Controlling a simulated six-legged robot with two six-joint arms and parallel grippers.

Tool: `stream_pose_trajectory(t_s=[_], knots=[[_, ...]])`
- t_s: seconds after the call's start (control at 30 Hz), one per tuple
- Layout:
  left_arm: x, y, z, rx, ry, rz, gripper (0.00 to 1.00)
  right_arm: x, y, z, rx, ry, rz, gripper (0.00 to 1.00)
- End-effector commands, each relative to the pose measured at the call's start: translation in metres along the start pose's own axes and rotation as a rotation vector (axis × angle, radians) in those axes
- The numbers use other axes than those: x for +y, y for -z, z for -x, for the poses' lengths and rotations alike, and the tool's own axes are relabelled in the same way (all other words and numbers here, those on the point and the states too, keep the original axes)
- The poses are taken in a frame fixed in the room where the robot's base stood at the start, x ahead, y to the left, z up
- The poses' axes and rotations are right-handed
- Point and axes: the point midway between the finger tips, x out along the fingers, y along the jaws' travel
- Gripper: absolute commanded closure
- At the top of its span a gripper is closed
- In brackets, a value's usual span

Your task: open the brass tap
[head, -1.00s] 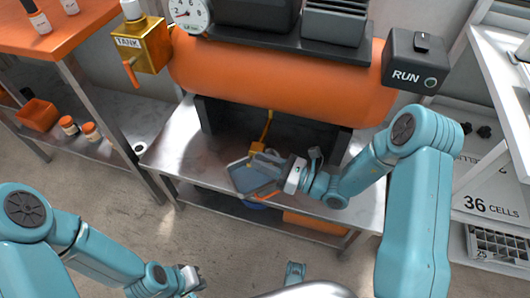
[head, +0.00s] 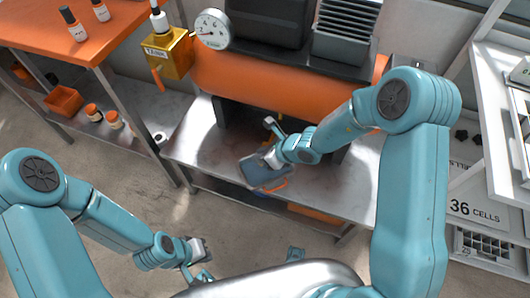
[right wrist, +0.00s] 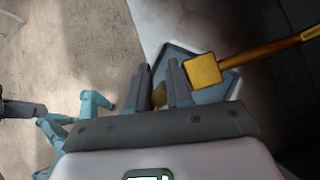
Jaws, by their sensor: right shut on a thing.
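In the right wrist view a brass block (right wrist: 203,70) sits on a brass pipe (right wrist: 260,50) coming from the right. A small brass-coloured part (right wrist: 158,95), seemingly the tap's handle, lies between the two fingers of my right gripper (right wrist: 160,72), which is shut on it. In the head view my right gripper (head: 268,160) is low under the orange tank, over a grey-blue tray (head: 256,178); my wrist hides the tap there. My left gripper (head: 203,262) hangs low at the front, away from the tap; its jaw opening is unclear.
The orange tank (head: 260,82) stands over the metal bench (head: 205,150). An orange-topped table (head: 60,30) is at left, a white rack (head: 485,90) at right.

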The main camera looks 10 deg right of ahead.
Motion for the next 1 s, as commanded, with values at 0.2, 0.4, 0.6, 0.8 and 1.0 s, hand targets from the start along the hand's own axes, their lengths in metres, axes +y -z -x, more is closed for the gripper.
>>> stream_pose_trajectory(t_s=[0.2,0.4,0.6,0.8,1.0], knots=[[0.003,-0.0002,0.0082,0.0,0.0,0.0,1.0,0.0017,-0.0049,-0.0032,0.123,0.02,0.013,1.0],[0.0041,-0.0002,0.0113,0.0,0.0,0.0,1.0,0.0021,-0.0053,-0.0055,0.177,0.028,0.018,1.0],[0.0047,-0.0003,0.013,0.0,0.0,0.0,1.0,0.0025,-0.0056,-0.0069,0.208,0.033,0.023,1.0],[0.0049,-0.0003,0.0135,0.0,0.0,0.0,1.0,0.0026,-0.0052,-0.0075,0.221,0.035,0.022,1.0],[0.0049,-0.0003,0.0135,0.0,0.0,0.0,1.0,0.0027,-0.0049,-0.0078,0.223,0.035,0.023,1.0]])
